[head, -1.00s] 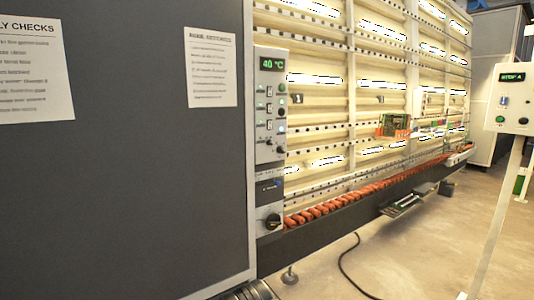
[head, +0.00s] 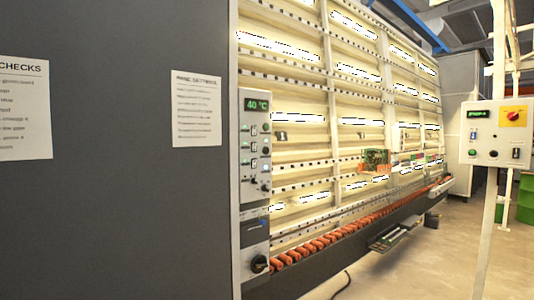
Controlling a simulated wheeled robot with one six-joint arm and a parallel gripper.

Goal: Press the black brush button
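A narrow grey control panel (head: 255,185) stands upright at the edge of the dark cabinet, with a green "40 °C" display (head: 257,105) at its top. Below the display are several small switches and round buttons, and a black knob (head: 260,264) sits near the bottom. A second panel (head: 495,131) on a post at right has a green display, a green button (head: 472,153), a black round button (head: 494,153) and a red knob on a yellow plate (head: 513,115). Labels are too small to read, so I cannot tell which button is the brush one. My gripper is not in view.
The dark cabinet (head: 115,200) with paper sheets fills the left. The cream washer wall (head: 350,130) with a row of orange rollers (head: 320,241) runs into the distance. A green drum (head: 525,198) stands at far right. Bare floor (head: 420,265) lies in front, with a dark cable on it.

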